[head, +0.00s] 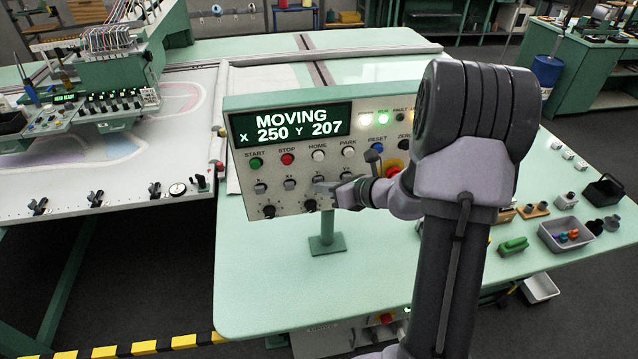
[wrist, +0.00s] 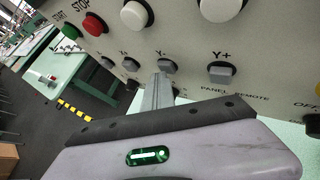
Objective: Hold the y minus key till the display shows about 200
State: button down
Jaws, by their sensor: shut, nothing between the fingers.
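The control panel (head: 235,180) stands upright on a green stand. Its display (head: 291,125) reads MOVING, X 250 Y 207. My gripper (head: 322,187) is shut and empty, its tip at the Y minus key in the lower key row. In the wrist view my gripper's narrow fingertips (wrist: 162,77) meet the grey Y minus key (wrist: 168,67) from below and appear to press it. The Y plus key (wrist: 222,70) is to the right, apart from the fingers. The X plus key (head: 289,184) is to the left, also apart.
Above the keys are the green START button (head: 255,163), red STOP button (head: 287,159) and white HOME button (head: 319,155). Black knobs (head: 269,211) sit below. A grey tray (head: 565,236) and small parts lie at right.

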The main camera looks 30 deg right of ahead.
jog(key=shift+s, duration=0.1)
jog(key=shift+s+a+b, duration=0.25)
jog(key=shift+s+b, duration=0.05)
jog(key=shift+s, duration=0.5)
jog(key=shift+s+a+b, duration=0.2)
jog(key=shift+s+a, duration=0.05)
jog(key=shift+s, duration=0.55)
jog(key=shift+s+a+b, duration=0.2)
jog(key=shift+s, duration=0.6)
jog(key=shift+s+a+b, duration=0.2)
jog(key=shift+s+a, duration=0.05)
jog(key=shift+s, duration=0.55)
